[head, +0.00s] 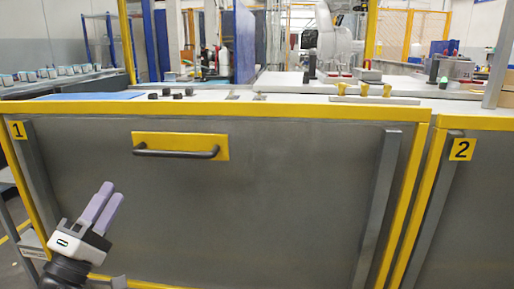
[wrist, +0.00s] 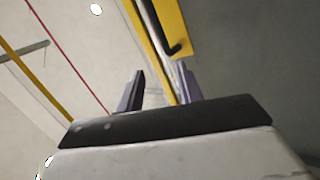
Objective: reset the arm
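My gripper (head: 99,208) is at the lower left of the head view, in front of the grey panel of the workstation marked 1. Its two pale purple fingers point up and slightly right, with a narrow gap between them. In the wrist view the fingers (wrist: 160,92) stand clearly apart, with nothing held between them. The gripper is below and left of the black handle (head: 176,152) on its yellow plate and does not appear to touch it. Part of the handle also shows in the wrist view (wrist: 174,48), beyond the fingers.
The grey panel (head: 270,210) has a yellow frame and fills most of the front. Small black and yellow knobs (head: 363,90) sit on the worktop above. A conveyor with several small items (head: 42,74) is at the far left.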

